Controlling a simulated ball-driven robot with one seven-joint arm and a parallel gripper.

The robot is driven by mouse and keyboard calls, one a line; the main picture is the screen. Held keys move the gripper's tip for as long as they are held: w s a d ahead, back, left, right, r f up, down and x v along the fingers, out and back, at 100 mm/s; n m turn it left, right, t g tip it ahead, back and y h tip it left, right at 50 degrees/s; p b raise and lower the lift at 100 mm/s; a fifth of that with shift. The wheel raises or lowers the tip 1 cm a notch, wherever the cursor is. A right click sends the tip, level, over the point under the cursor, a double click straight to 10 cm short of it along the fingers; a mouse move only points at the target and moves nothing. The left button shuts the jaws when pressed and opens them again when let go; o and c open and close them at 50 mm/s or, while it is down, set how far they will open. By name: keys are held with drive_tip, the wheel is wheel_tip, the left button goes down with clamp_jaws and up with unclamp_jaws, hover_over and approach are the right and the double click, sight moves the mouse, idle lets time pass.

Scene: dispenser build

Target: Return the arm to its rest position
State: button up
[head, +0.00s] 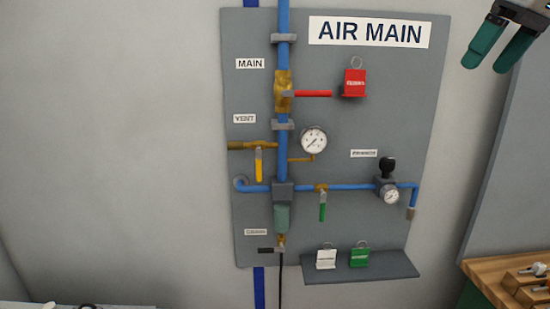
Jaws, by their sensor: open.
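My gripper (496,46) shows at the top right corner of the head view. Its two teal fingers point down and to the left, spread apart with nothing between them. Most of my arm is outside the picture. The gripper hangs to the right of the grey "AIR MAIN" panel (370,120), and no contact with anything shows.
The panel carries blue pipe (284,155), a red-handled valve (313,93), yellow (259,164) and green (322,206) levers, and gauges. A wooden bench (482,268) is lower right.

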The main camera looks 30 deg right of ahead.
drive_tip(key=w+a+f+n+t+y+b, duration=0.1)
drive_tip(key=w+a+f+y, duration=0.15)
drive_tip(key=w+f, duration=0.65)
drive_tip(key=w+a+f+n+t+y, duration=0.15)
drive_tip(key=w+a+f, duration=0.35)
drive_tip(key=f, duration=0.6)
drive_tip(key=w+a+f, duration=0.2)
drive_tip(key=a+f, duration=0.3)
drive_tip(key=f, duration=0.3)
drive_tip(key=w+a+f+m+b, duration=0.1)
drive_tip(key=a+f, duration=0.3)
drive_tip(key=f, duration=0.3)
drive_tip(key=w+a+f, duration=0.2)
drive_tip(key=a+f, duration=0.3)
drive_tip(key=f, duration=0.3)
drive_tip(key=s+a+f+g, duration=0.1)
drive_tip(key=s+a+f, duration=0.4)
drive_tip(key=f, duration=0.4)
drive_tip(key=s+a+f+g, duration=0.2)
drive_tip(key=s+a+f, duration=0.4)
drive_tip(key=f, duration=0.3)
drive_tip(key=s+f+g+h, duration=0.1)
drive_tip(key=s+f, duration=0.4)
drive_tip(key=s, duration=0.5)
drive_tip(key=s+f+g+h+b, duration=0.1)
drive_tip(key=s+f, duration=0.4)
drive_tip(key=s, duration=0.6)
drive_tip(key=shift+s+f+g+h, duration=0.2)
drive_tip(key=shift+g+h, duration=0.6)
drive_tip(key=shift+g, duration=0.05)
